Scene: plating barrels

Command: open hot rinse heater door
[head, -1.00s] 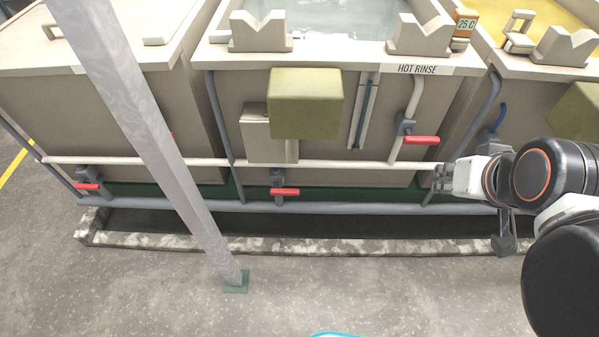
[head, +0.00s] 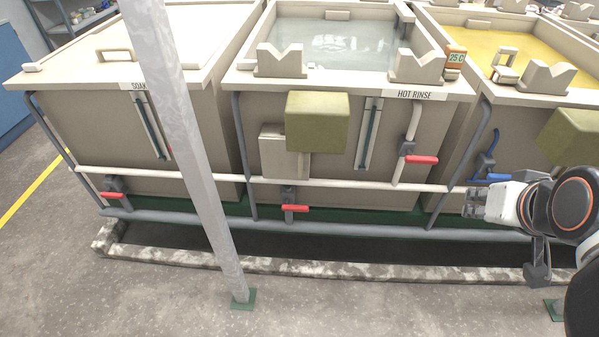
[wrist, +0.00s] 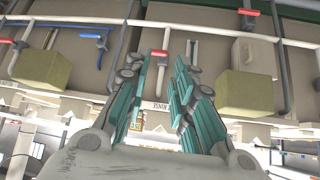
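The hot rinse tank (head: 375,107) stands mid-picture in the head view, its label on the front rim. A pale beige box (head: 280,155), seemingly the heater box with its door, is on its front, shut as far as I can see. An olive box (head: 317,122) covers its upper right part. In the wrist view, upside down, the beige box (wrist: 254,54) and olive box (wrist: 245,92) are right of my fingers. My gripper (head: 472,203) is right of the boxes, near the white pipe. Its teal-padded fingers (wrist: 160,75) are apart with nothing between them.
A red-handled valve (head: 420,160) on a pipe lies between the boxes and my gripper. Another red valve (head: 294,208) is below the beige box. A grey post (head: 200,170) stands in front at left. A low curb (head: 330,266) runs along the floor.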

